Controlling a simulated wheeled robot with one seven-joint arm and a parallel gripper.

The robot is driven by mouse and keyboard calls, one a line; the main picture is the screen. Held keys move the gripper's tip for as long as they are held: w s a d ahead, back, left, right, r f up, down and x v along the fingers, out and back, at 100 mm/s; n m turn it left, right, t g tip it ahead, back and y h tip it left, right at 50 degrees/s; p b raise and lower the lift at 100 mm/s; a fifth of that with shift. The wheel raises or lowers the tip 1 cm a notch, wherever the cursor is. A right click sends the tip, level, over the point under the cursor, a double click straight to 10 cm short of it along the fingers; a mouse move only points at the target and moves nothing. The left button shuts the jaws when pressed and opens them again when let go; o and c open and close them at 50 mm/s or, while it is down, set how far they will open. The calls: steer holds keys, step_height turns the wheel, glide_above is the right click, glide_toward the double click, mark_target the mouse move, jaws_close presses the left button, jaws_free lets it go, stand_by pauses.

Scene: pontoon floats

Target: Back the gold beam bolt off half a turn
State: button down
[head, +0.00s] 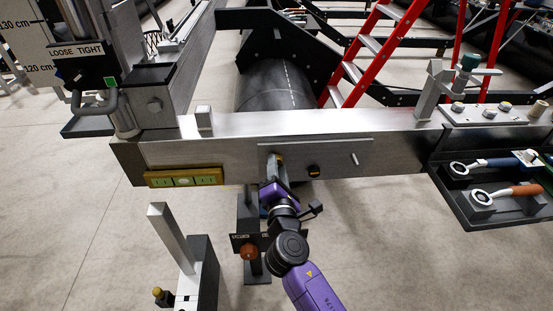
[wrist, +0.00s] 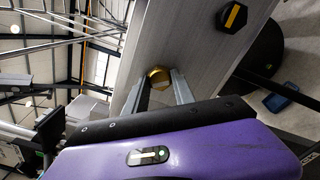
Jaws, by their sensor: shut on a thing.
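The gold beam bolt (wrist: 158,75) sits in the side face of the grey metal beam (head: 225,153). In the wrist view its gold hex head shows between the two grey fingers of my gripper (wrist: 162,88), one finger on each side. My gripper (head: 277,165) is shut on the bolt, reaching it from the front. In the head view the gripper hides most of the bolt. Any mark on the bolt's face is hard to read.
A LOOSE TIGHT sign (head: 77,51) stands upper left. A black tray (head: 498,207) with wrenches hangs at right. A dark stand (head: 250,220) is below the beam.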

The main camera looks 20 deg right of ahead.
steer(key=n+p, duration=0.5)
steer(key=n, duration=0.2)
steer(key=shift+r, duration=0.2)
steer(key=c, duration=1.2)
jaws_free()
steer(key=shift+f+b, duration=0.3)
steer(key=shift+o, duration=0.2)
steer(key=v, duration=0.6)
steer(key=shift+p, duration=0.45)
steer(key=shift+s, duration=0.1)
